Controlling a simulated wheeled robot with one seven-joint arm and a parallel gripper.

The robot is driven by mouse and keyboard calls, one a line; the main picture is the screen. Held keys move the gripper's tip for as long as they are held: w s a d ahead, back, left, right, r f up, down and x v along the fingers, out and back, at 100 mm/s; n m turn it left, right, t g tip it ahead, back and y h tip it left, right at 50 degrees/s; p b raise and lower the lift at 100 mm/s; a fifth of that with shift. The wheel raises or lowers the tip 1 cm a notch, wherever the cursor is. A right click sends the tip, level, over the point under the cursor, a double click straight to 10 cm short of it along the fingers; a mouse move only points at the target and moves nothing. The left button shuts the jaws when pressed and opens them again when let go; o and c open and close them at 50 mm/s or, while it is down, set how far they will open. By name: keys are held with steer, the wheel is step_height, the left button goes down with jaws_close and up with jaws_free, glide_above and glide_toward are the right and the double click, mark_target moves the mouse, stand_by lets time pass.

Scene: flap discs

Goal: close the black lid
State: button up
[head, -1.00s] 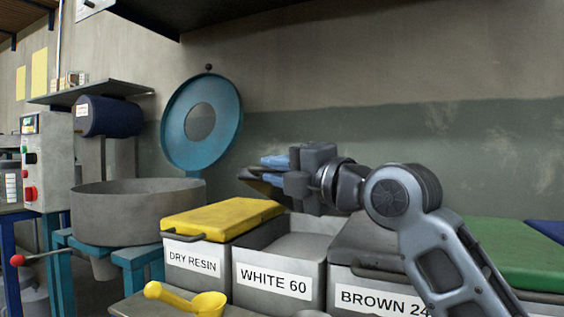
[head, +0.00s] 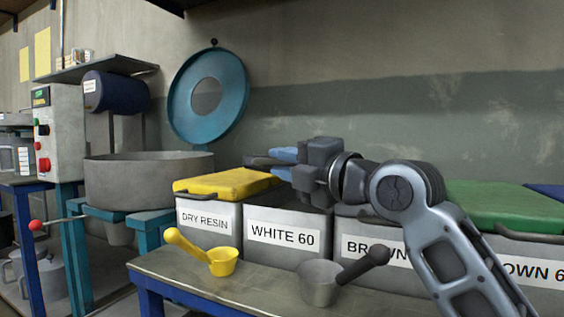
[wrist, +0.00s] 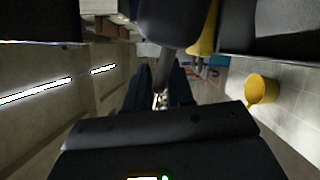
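The black lid (head: 288,197) appears as a dark top over the bin labelled WHITE 60 (head: 284,238) in the head view. It looks down over the bin; its far edge is partly hidden behind my gripper. My gripper (head: 272,166) is above it and points left, its blue-padded fingers apart. In the wrist view the fingers (wrist: 160,90) show a gap between them, with a dim bar beyond. I see nothing clearly held.
The DRY RESIN bin with its yellow lid (head: 228,183) is just left. A brown-labelled bin (head: 365,248) and a green lid (head: 490,205) are right. A yellow scoop (head: 222,262) and a grey scoop (head: 319,283) lie on the bench (head: 180,275) in front.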

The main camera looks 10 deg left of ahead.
steer(key=shift+o, duration=1.2)
steer(key=shift+s+a+r, duration=0.1)
steer(key=p+v, duration=0.1)
steer(key=v, duration=0.6)
steer(key=shift+s+d, duration=0.2)
steer(key=shift+d, duration=0.2)
